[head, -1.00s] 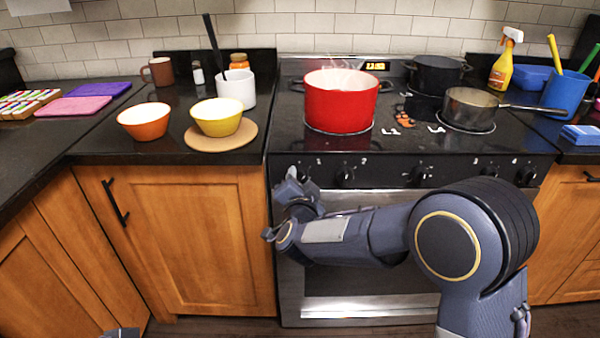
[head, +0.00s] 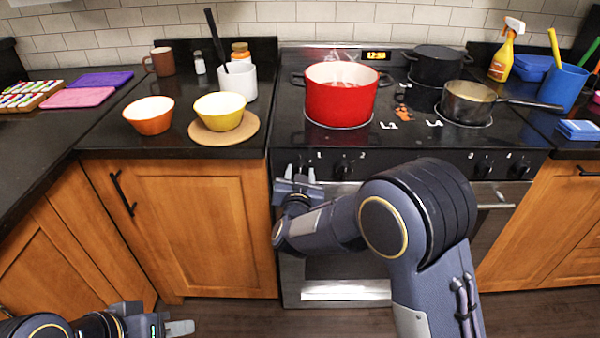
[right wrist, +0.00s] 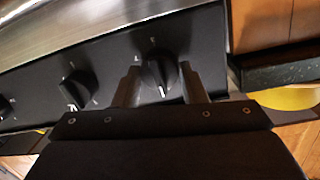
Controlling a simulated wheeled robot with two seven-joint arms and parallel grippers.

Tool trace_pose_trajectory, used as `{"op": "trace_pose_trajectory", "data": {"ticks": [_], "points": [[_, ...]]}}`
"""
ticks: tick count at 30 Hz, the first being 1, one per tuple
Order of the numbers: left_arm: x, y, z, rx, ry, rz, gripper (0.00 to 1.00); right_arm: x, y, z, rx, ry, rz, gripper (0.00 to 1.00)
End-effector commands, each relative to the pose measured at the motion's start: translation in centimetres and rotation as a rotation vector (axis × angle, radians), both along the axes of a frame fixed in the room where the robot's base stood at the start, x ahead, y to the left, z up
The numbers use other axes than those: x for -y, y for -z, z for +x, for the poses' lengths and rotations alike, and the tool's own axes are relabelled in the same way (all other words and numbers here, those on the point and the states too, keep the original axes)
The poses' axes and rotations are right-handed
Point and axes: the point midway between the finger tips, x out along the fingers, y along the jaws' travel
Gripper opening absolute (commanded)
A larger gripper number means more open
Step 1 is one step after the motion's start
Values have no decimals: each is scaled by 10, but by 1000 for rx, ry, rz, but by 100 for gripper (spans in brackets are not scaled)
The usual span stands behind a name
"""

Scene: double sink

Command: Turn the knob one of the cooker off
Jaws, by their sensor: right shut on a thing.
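The cooker (head: 405,137) has a black front panel with a row of knobs. Knob one (right wrist: 158,68) is at the panel's left end, by the printed "1". In the right wrist view it sits between the two fingers of my right gripper (right wrist: 160,88), which is shut on it; its white mark points down in that picture. In the head view my right gripper (head: 297,182) is up against the panel and mostly hides this knob. My left gripper (head: 180,328) is low at the bottom left, far from the cooker; its jaw opening is unclear.
A red pot (head: 340,97) stands on the front left burner, a steel saucepan (head: 467,103) and black pot (head: 436,65) to its right. Knob two (head: 343,170) is just right of my right gripper. Bowls (head: 148,116) stand on the left counter.

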Motion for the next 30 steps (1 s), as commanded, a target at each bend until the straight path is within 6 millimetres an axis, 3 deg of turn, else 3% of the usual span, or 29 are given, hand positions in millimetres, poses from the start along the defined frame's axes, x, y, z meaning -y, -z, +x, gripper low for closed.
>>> {"op": "trace_pose_trajectory", "data": {"ticks": [13,14,18,26,30], "points": [[0,0,0,0,0,0,36,0,3,-1,-6,-1,-11,15],[0,0,0,0,0,0,36,0,3,-1,-6,-1,-11,42],[0,0,0,0,0,0,36,0,2,-1,-4,0,-10,60],[0,0,0,0,0,0,36,0,1,-1,-2,0,-8,60],[0,0,0,0,0,0,36,-1,-1,-11,-1,-1,-7,60]]}}
